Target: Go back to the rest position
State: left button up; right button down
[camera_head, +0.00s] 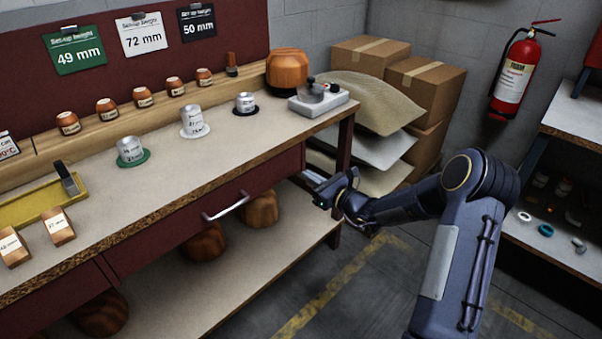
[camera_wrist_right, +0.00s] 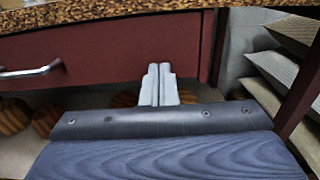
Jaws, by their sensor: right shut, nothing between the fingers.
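My right arm comes in from the right in the head view. Its gripper (camera_head: 324,190) is in front of the right end of the workbench (camera_head: 225,150), below the level of the top and to the right of the drawer handle (camera_head: 226,206). In the right wrist view the two fingers of the right gripper (camera_wrist_right: 159,72) are together, with nothing between them, in front of the dark red drawer front (camera_wrist_right: 110,55). The handle also shows at the left of that view (camera_wrist_right: 30,72). My left gripper is in neither view.
Metal cylinders on coloured discs (camera_head: 131,150) and a grey device (camera_head: 318,100) stand on the bench. Wooden blocks (camera_head: 260,208) lie on the lower shelf. Sacks (camera_head: 370,103) and cartons (camera_head: 425,85) are behind my gripper. A shelf (camera_head: 575,125) is at the right. The floor in front is clear.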

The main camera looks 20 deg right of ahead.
jog(key=v, duration=0.7)
jog(key=s+a+r+n+g+y, duration=0.5)
jog(key=s+a+r+n+g, duration=0.45)
jog(key=s+a+n, duration=0.55)
jog(key=s+d+f+n+g+h, duration=0.1)
jog(key=s+d+f+n+h, duration=0.15)
jog(key=s+n+h, duration=1)
pick_arm(q)
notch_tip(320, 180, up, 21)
jog(key=p, duration=2.1)
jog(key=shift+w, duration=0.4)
pick_arm(e)
jog(key=s+r+n+y, duration=0.1)
jog(key=s+r+y, duration=0.1)
jog(key=r, duration=0.8)
jog(key=s+r+n+y, duration=0.1)
jog(key=s+r+y, duration=0.1)
jog(key=r, duration=0.8)
jog(key=shift+s+d+r, duration=0.2)
jog(key=shift+s+d, duration=0.05)
jog(key=shift+s, duration=0.35)
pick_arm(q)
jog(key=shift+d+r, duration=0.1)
pick_arm(e)
jog(key=shift+g, duration=0.25)
